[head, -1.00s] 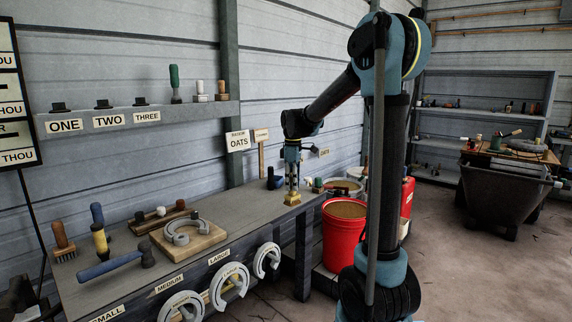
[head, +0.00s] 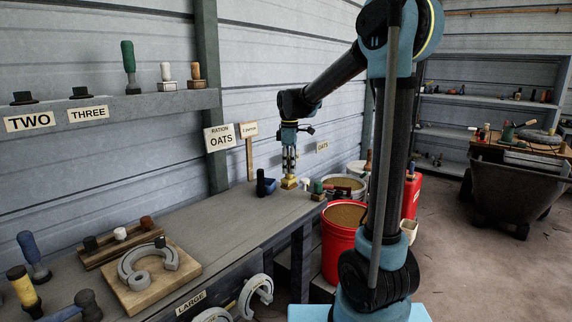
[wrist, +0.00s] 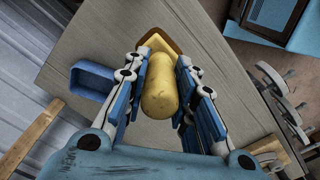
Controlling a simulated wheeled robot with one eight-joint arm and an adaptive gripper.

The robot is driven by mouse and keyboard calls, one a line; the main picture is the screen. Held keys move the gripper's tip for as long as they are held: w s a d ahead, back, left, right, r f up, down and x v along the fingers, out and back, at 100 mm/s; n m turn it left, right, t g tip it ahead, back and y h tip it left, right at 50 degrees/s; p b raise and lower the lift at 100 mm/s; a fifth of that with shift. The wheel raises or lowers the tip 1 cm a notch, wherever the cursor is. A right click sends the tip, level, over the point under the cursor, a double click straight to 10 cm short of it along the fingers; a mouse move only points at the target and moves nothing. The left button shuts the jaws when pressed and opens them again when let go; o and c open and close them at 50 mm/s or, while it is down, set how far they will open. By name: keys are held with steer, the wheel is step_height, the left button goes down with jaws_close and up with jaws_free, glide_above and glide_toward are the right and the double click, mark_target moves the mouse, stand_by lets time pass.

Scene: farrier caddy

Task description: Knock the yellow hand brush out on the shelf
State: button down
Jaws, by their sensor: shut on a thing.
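The yellow hand brush (head: 289,184) is upright at the far end of the grey bench, its block low. I cannot tell whether it touches the bench top. My gripper (head: 289,168) points down and is shut on its handle. The wall shelf (head: 130,106) is at upper left. A green-handled brush (head: 128,62), a white-handled one (head: 166,72) and a tan-handled one (head: 195,72) stand on it.
A blue scoop-like thing (wrist: 92,80) is close beside my gripper. The bench top (head: 215,220) is clear between it and the horseshoe board (head: 140,295). A red bucket (head: 338,255) of grain stands off the bench end. Signs (head: 219,139) stand behind.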

mark_target(288, 177)
steer(key=shift+w+a, duration=0.1)
steer(key=shift+a, duration=0.15)
steer(key=shift+f, duration=2.5)
step_height(288, 177, down, 3)
steer(key=shift+f, duration=0.1)
steer(key=shift+r, duration=0.75)
steer(key=shift+r, duration=0.1)
steer(key=shift+r, duration=0.65)
